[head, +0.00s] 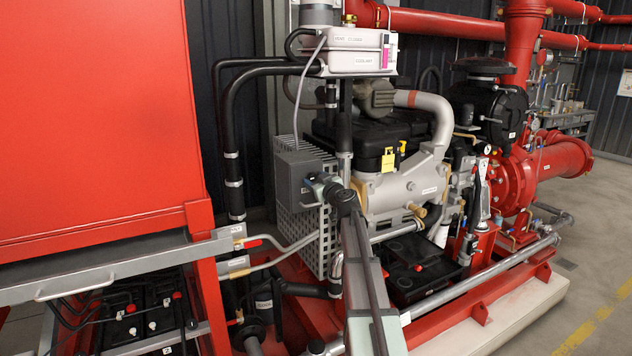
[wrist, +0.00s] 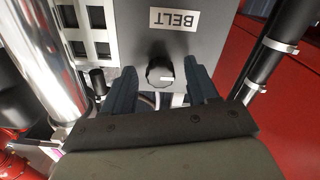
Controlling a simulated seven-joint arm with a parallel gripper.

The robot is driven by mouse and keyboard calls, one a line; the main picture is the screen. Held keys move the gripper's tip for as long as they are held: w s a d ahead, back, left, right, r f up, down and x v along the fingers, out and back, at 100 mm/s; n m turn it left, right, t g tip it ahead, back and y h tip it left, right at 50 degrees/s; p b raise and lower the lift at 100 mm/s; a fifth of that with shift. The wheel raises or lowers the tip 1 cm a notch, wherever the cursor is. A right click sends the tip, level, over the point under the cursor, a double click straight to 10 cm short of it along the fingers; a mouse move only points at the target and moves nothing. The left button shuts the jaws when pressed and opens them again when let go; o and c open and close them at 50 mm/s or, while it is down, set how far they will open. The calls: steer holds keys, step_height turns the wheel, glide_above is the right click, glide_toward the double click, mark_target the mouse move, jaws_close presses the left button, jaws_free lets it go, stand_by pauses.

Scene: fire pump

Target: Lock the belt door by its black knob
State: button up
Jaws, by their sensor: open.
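The belt door is a grey panel marked BELT (wrist: 205,48), upside down in the wrist view. Its round black knob (wrist: 159,73) has a white pointer mark facing right. My gripper (wrist: 163,70) is open, with one blue-grey finger on each side of the knob and a visible gap to it on both sides. I cannot tell how deep the fingers reach around the knob. In the head view the grey belt box (head: 296,178) is on the perforated guard, with my gripper (head: 318,186) at its right face. The knob is hidden there.
A perforated grey guard (head: 325,240) and the engine (head: 400,190) are close to my arm. A red cabinet (head: 95,110) stands at left. Bare floor (head: 590,290) shows at the lower right.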

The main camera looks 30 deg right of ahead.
steer(key=shift+c, duration=0.4)
steer(key=c, duration=1)
steer(key=shift+m, duration=0.4)
steer(key=m, duration=0.8)
steer(key=shift+a+m, duration=0.1)
steer(key=shift+m, duration=0.2)
steer(key=m, duration=0.4)
steer(key=shift+r+m, duration=0.1)
steer(key=shift+m, duration=2.1)
